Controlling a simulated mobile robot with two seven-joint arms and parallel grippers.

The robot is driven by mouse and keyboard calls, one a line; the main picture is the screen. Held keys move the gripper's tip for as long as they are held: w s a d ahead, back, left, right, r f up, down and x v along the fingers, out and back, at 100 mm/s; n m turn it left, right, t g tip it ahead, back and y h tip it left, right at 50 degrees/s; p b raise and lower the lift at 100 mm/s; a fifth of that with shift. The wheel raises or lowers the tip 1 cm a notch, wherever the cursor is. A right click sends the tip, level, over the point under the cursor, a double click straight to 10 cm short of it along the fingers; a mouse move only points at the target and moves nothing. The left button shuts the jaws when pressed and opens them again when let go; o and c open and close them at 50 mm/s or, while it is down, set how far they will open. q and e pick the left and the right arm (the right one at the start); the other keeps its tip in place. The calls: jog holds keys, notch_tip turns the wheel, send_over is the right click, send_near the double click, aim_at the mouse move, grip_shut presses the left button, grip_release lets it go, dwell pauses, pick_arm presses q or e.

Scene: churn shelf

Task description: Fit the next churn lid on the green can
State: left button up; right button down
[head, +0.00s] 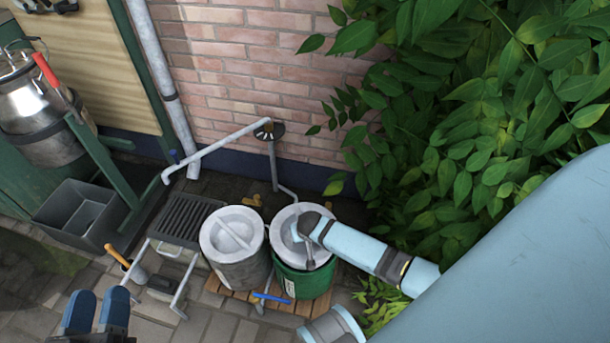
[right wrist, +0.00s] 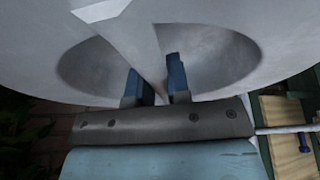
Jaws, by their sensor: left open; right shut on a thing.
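The green can (head: 305,286) stands on a wooden pallet by the brick wall. A round grey lid (head: 284,248) lies level over its mouth; I cannot tell whether it is fully seated or slightly raised. My right gripper (head: 300,230) is shut on the lid's cross bar, reaching in from the right. In the right wrist view the two blue fingertips (right wrist: 156,84) straddle the bar (right wrist: 143,38) between two hollows of the lid. My left gripper (head: 97,310) is open and empty at the lower left, away from the cans.
A grey can with its own lid (head: 228,240) stands close to the left of the green can. A blue-handled tool (head: 272,297) is in front. A slatted metal stand (head: 183,219), grey sink (head: 80,212) and steel churn (head: 38,115) are left. Leaves (head: 450,130) crowd the right.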

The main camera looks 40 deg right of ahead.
jog(key=shift+f+b, duration=0.35)
jog(key=shift+f, duration=0.6)
jog(key=shift+f, duration=0.25)
jog(key=shift+f+b, duration=0.6)
jog(key=shift+f, duration=0.65)
dwell(0.7)
jog(key=shift+f, duration=0.3)
jog(key=c, duration=1)
grip_release()
jog(key=shift+f, duration=0.15)
